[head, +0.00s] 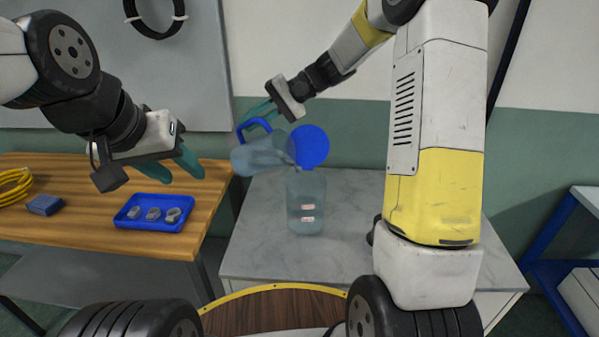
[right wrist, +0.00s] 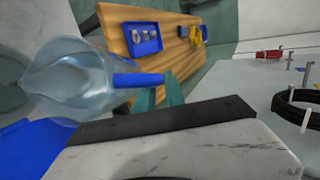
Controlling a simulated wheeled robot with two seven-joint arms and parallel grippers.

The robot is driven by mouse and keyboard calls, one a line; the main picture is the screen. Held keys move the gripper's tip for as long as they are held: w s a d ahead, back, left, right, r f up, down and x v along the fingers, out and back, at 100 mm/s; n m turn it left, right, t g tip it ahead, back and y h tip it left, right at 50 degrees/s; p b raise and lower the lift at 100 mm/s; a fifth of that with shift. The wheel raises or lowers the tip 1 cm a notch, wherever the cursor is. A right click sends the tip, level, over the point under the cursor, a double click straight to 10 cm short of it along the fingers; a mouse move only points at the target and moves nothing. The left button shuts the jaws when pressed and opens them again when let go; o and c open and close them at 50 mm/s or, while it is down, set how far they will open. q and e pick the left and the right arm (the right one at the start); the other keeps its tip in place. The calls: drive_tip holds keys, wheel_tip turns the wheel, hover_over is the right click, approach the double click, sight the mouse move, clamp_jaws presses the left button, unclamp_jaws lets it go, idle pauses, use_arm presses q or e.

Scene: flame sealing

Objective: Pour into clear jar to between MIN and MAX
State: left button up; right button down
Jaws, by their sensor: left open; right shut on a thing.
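The clear jar (head: 306,215) stands upright on the grey marbled table, with two small red-and-white labels on its front. A clear jug (head: 258,157) with a blue handle (head: 252,126) is tilted, its mouth toward the jar's top. My right gripper (head: 259,109) is shut on the blue handle and holds the jug above the table. The right wrist view shows the jug (right wrist: 80,85) and handle (right wrist: 138,80). A blue disc (head: 311,146) shows above the jar's mouth. I cannot make out liquid levels or a stream. My left gripper (head: 179,170) is open and empty.
A blue tray (head: 126,219) with several small grey parts is on the wooden table (head: 70,232) at left, near a blue block (head: 44,205) and a yellow coil (head: 14,184). The grey table (head: 255,255) is clear around the jar. A blue-framed stand (head: 548,255) is at right.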

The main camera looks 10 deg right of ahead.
drive_tip(key=shift+s+d+r+y, duration=0.1)
drive_tip(key=shift+s+d+y, duration=0.05)
drive_tip(key=shift+d+y, duration=0.15)
idle(1.0)
drive_tip(key=shift+s+d+r+n+t+y, duration=0.4)
drive_tip(key=shift+s+d+r+y, duration=0.05)
drive_tip(key=shift+d+r+y, duration=0.35)
idle(3.4)
drive_tip(key=shift+s+d+r+y+p, duration=0.2)
drive_tip(key=shift+s+d+p, duration=0.1)
drive_tip(key=shift+d, duration=0.15)
drive_tip(key=shift+s+d+r+y+p, duration=0.15)
drive_tip(key=shift+s+d+r, duration=0.1)
drive_tip(key=shift+d, duration=0.15)
idle(1.4)
